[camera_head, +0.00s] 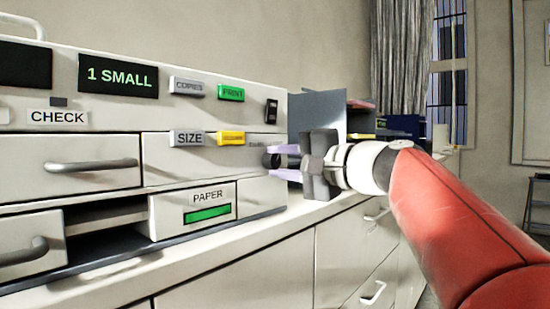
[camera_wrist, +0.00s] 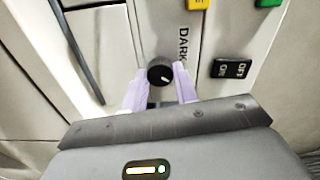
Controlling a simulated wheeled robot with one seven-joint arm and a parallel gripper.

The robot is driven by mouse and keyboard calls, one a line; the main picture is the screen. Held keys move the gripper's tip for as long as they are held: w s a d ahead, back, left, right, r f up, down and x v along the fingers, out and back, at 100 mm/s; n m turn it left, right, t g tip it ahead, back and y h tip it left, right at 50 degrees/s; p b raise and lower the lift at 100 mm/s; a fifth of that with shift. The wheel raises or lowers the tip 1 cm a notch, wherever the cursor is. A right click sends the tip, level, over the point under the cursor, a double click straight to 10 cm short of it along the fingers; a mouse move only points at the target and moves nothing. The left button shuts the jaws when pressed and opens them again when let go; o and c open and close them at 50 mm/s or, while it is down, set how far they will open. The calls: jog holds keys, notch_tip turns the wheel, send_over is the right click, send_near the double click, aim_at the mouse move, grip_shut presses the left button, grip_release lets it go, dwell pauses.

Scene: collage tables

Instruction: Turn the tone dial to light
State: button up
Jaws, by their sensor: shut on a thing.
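The tone dial is a round black knob with a white pointer mark on the cream machine's front; it shows in the wrist view (camera_wrist: 160,72) and at the right end of the panel in the head view (camera_head: 269,160). The word DARK (camera_wrist: 184,45) is printed beside it. My gripper (camera_wrist: 160,78) has its two pale lilac fingers on either side of the dial, shut on it. In the head view my gripper (camera_head: 280,162) reaches the panel from the right. No LIGHT label is readable in either view.
The panel (camera_head: 60,100) also has a 1 SMALL display (camera_head: 118,77), a green PRINT button (camera_head: 231,93), a yellow button (camera_head: 231,138), and a black off switch (camera_wrist: 231,69). A PAPER drawer (camera_head: 208,198) sits below. Grey dividers (camera_head: 318,115) stand behind my gripper.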

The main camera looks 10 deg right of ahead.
jog(key=shift+m, duration=0.8)
jog(key=o, duration=1)
jog(key=v, duration=0.8)
jog(key=shift+f, duration=0.1)
